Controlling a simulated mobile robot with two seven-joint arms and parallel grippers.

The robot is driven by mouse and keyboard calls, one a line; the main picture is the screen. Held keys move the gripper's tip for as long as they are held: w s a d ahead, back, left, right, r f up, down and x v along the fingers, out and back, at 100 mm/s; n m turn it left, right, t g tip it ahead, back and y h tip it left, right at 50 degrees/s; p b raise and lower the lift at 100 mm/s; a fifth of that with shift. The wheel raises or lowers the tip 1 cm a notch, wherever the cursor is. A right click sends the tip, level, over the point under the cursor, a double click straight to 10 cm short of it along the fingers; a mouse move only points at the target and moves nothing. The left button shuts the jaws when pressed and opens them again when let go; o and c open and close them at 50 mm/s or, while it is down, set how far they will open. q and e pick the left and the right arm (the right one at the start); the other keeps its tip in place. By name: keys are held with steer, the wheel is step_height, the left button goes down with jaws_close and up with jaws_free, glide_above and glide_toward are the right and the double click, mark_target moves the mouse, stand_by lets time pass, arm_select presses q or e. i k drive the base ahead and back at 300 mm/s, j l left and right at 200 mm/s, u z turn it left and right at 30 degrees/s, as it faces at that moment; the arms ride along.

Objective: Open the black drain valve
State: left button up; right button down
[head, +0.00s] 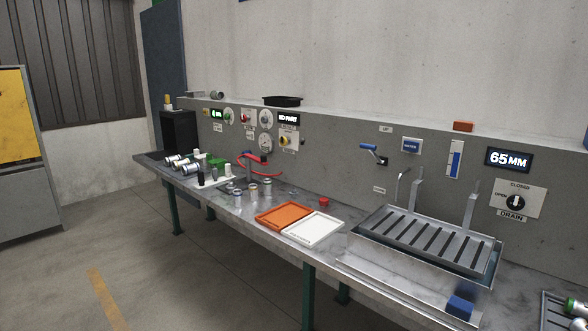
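The black drain valve (515,203) is a round knob on a white plate on the grey back panel, at the right of the head view. The plate reads CLOSED above the knob, OPEN to its left and DRAIN below. A small light mark on the knob seems to point up towards CLOSED, but it is too small to be sure. Neither of my grippers shows in the head view.
A metal sink with a slotted rack (425,238) stands left of and below the valve, with a blue block (460,307) at its front edge. A display (508,159) reads 65 MM. A blue-handled lever (373,152) and orange and white trays (284,215) lie further left.

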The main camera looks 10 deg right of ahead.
mark_target(516, 202)
steer(key=z, duration=1.55)
steer(key=i+l, duration=0.15)
steer(key=l, duration=0.25)
steer(key=i+l, duration=0.2)
steer(key=l, duration=0.2)
